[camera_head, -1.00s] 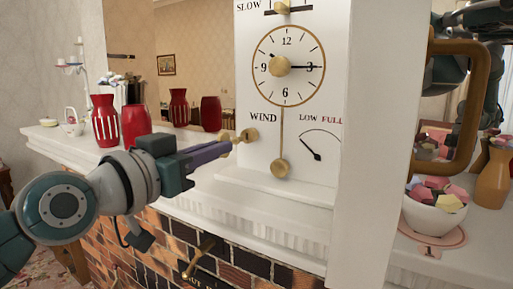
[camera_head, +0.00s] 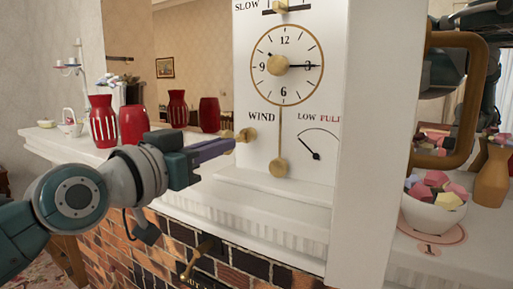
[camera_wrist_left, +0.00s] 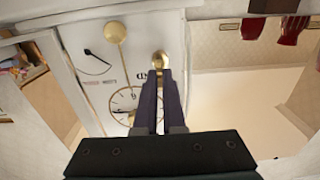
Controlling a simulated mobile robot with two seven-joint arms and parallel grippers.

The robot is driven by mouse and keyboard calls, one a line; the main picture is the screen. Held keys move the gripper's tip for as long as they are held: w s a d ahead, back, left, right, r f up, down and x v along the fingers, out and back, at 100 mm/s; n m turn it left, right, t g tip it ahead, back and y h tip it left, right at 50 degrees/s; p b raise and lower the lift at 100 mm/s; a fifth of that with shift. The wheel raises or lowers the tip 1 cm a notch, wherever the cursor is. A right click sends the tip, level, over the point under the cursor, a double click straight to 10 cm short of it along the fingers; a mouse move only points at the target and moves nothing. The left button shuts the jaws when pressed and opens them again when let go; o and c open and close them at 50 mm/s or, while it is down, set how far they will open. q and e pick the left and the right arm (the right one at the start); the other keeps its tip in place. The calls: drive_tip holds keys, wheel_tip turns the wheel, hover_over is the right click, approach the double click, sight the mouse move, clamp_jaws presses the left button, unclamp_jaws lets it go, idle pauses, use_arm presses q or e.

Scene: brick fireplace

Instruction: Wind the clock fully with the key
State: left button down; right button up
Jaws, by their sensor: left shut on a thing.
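The white clock (camera_head: 291,140) stands upright on the mantel, with a round dial, a pendulum and the word WIND on its front. A brass key (camera_head: 247,135) sticks out of the front just below WIND. My left gripper (camera_head: 232,144) reaches in from the left, with its purple fingers shut on the key. In the left wrist view, the fingertips (camera_wrist_left: 160,76) meet the brass key (camera_wrist_left: 160,58), and its inner end is hidden. The LOW–FULL gauge (camera_head: 318,147) has its needle pointing up-left, toward the LOW side. My right gripper cannot be made out.
Red vases (camera_head: 133,126) stand on the mantel left of the clock. A brass handle (camera_head: 196,262) sticks out of the brickwork below.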

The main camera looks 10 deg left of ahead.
use_arm(q)
drive_tip(key=shift+b+x, duration=0.5)
drive_tip(key=shift+x, duration=0.35)
drive_tip(key=m, duration=0.2)
drive_tip(key=shift+m, duration=1.3)
drive_tip(key=m, duration=0.4)
drive_tip(key=shift+m, duration=0.3)
drive_tip(key=m, duration=0.2)
drive_tip(key=shift+m, duration=1.3)
